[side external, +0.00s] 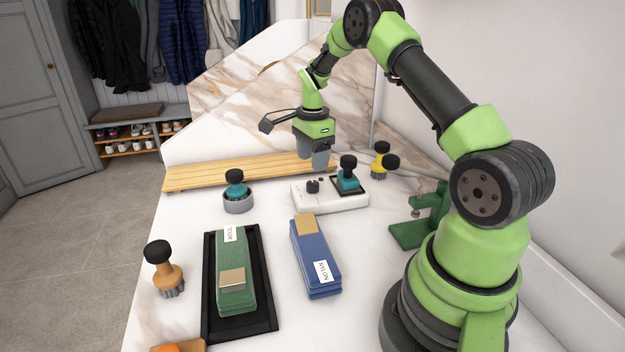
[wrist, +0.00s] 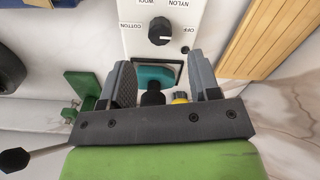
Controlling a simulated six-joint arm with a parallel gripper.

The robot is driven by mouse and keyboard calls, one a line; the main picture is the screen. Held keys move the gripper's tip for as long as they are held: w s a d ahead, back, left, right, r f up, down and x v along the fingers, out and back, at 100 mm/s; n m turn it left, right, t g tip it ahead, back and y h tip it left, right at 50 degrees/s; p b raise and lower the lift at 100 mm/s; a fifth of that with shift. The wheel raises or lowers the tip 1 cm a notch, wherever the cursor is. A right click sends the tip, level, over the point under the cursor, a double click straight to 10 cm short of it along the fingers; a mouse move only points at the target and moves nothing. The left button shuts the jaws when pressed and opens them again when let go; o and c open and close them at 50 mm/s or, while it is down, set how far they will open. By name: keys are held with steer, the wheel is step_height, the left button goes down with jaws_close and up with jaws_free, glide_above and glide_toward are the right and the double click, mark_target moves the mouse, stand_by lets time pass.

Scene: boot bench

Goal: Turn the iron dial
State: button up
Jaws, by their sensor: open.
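The iron station (side external: 330,203) is a white block on the marble bench. Its black dial (side external: 314,186) stands on the left part and also shows in the wrist view (wrist: 160,31). Labels OFF, NYLON, WOOL and COTTON surround the dial; its pale mark appears to face OFF. A teal iron (side external: 347,184) with a black knob sits in a dark frame on the right part. My gripper (side external: 318,165) is open and empty above the station, apart from the dial. In the wrist view, its fingers (wrist: 161,72) point toward the station, with the dial beyond the tips.
A wooden slatted board (side external: 230,176) lies behind. In front lie blue NYLON (side external: 316,260) and green WOOL (side external: 238,265) stacks, the latter on a black tray (side external: 210,312).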

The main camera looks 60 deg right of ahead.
mark_target(313, 182)
step_height(313, 182, down, 6)
steer(key=shift+f, duration=0.15)
steer(key=c, duration=0.9)
